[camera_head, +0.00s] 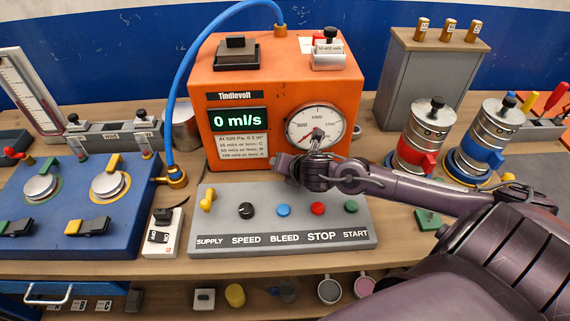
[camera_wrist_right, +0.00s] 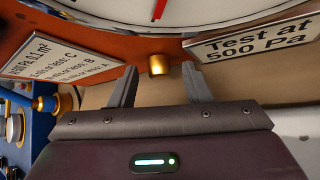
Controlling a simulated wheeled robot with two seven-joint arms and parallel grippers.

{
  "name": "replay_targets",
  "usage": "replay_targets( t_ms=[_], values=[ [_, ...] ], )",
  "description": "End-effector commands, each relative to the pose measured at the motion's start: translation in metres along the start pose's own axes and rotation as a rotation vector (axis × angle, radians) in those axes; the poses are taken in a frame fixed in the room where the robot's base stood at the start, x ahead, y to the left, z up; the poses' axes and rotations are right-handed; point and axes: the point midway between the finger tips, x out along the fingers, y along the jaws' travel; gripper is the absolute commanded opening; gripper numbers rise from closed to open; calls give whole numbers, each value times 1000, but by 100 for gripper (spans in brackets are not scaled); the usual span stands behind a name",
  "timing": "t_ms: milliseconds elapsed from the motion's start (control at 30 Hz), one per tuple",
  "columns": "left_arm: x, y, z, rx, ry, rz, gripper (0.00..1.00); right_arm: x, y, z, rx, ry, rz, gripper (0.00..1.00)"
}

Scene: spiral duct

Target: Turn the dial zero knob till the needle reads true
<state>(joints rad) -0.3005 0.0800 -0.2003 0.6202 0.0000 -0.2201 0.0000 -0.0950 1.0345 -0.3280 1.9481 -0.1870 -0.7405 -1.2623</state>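The round white dial (camera_head: 328,121) is on the front of the orange meter box (camera_head: 222,77). Its red needle (camera_head: 318,134) is partly covered by my right arm in the head view; the exact reading cannot be told. In the right wrist view the dial's lower edge (camera_wrist_right: 200,14) and red needle (camera_wrist_right: 159,10) show at the top. The small brass zero knob (camera_wrist_right: 158,65) sits just below the dial. My right gripper (camera_wrist_right: 160,80) is open, with its fingertips left and right of the knob and apart from it. My left gripper is not in view.
The grey control panel (camera_head: 285,260) with several knobs and buttons lies below the box. A blue panel (camera_head: 75,190) and blue hose (camera_head: 170,95) are on the left. Metal canisters (camera_head: 425,130) and a grey cabinet (camera_head: 432,75) stand on the right.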

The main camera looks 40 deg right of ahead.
Motion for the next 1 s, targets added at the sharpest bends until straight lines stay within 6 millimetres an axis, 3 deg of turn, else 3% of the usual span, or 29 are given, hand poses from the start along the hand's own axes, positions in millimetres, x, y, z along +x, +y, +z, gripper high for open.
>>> replay_targets(
  t_ms=[233, 600, 1000],
  values=[
    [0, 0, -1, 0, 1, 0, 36, -10, -1, 0, -3, 0, -1, 44],
    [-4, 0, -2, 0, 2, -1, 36, -64, -2, 1, -5, 0, -5, 44],
    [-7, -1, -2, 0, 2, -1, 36, -78, 0, 0, 0, 0, 1, 44]
  ],
)
